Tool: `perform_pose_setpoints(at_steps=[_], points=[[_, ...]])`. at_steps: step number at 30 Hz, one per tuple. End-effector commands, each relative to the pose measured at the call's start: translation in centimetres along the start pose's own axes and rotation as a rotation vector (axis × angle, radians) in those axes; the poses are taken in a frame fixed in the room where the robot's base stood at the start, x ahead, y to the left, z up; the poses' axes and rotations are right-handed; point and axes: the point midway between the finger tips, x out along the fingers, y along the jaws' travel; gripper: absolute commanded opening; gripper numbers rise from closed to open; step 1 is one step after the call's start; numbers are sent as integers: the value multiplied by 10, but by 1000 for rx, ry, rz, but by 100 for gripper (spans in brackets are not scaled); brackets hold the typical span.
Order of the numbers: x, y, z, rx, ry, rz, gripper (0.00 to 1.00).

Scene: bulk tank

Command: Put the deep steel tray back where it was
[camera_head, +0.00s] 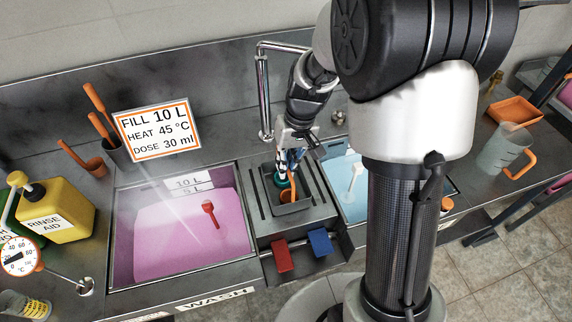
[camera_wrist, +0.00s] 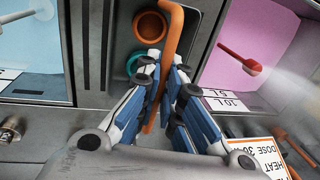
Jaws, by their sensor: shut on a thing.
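A deep grey tray-like holder (camera_head: 292,208) sits on the steel divider between the two basins. I cannot tell whether it is the deep steel tray of the task. An orange cup (camera_wrist: 150,26) and a teal cup (camera_wrist: 143,62) show in the wrist view at the holder. My gripper (camera_head: 290,150) points down over it; in the wrist view its fingers (camera_wrist: 160,105) are shut on a long orange handle (camera_wrist: 177,48) with a bent end.
The left basin (camera_head: 112,255) holds pink liquid and a red dipper (camera_head: 209,210). The right basin (camera_head: 350,148) holds blue liquid, partly hidden by my column. Red (camera_head: 281,258) and blue (camera_head: 320,241) blocks are on the divider's front. A sign (camera_head: 157,130) stands at the back.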

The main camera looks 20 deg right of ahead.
Motion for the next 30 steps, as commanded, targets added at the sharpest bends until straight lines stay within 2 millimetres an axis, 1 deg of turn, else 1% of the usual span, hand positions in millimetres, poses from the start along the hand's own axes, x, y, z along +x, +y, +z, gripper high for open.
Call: perform_pose_setpoints(at_steps=[5, 6, 15, 25, 28, 30], points=[[3, 0, 0, 0, 0, 0, 0], [4, 1, 0, 0, 0, 0, 7], [2, 0, 0, 0, 0, 0, 27], [0, 0, 0, 0, 0, 0, 27], [-9, 0, -1, 1, 2, 0, 27], [-21, 0, -1, 1, 4, 0, 27]])
